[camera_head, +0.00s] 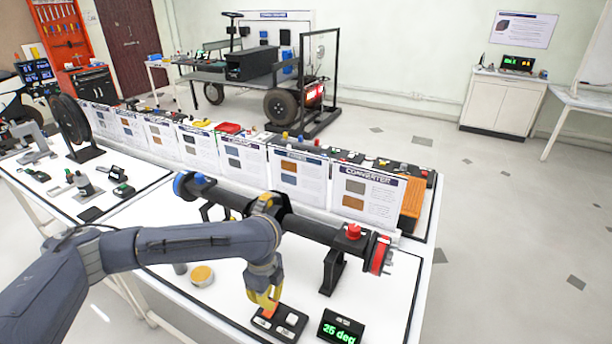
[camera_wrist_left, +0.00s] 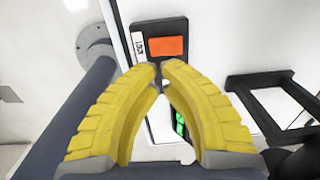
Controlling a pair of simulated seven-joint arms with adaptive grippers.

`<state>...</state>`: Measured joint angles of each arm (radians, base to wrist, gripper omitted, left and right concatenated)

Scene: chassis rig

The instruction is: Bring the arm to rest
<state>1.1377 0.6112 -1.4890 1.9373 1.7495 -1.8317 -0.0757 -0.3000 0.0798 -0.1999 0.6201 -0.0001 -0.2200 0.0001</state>
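My left arm (camera_head: 190,246) reaches in from the left over the front white table. My left gripper (camera_head: 268,303) has yellow fingers and points down at a small black switch box (camera_head: 290,322). In the left wrist view the fingertips (camera_wrist_left: 161,70) come together with nothing seen held between them. Just beyond them is the black box (camera_wrist_left: 174,25) with an orange rectangular button (camera_wrist_left: 167,46) and a white label. I cannot tell whether the fingertips touch the box. My right gripper is not in view.
A black shaft (camera_head: 310,228) on stands, with a red-ended hub (camera_head: 380,254), lies behind my gripper. A display reading 25 deg (camera_head: 340,328) stands right of the switch box. A round yellow-topped piece (camera_head: 202,274) sits to the left. Upright information panels (camera_head: 367,195) line the back.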

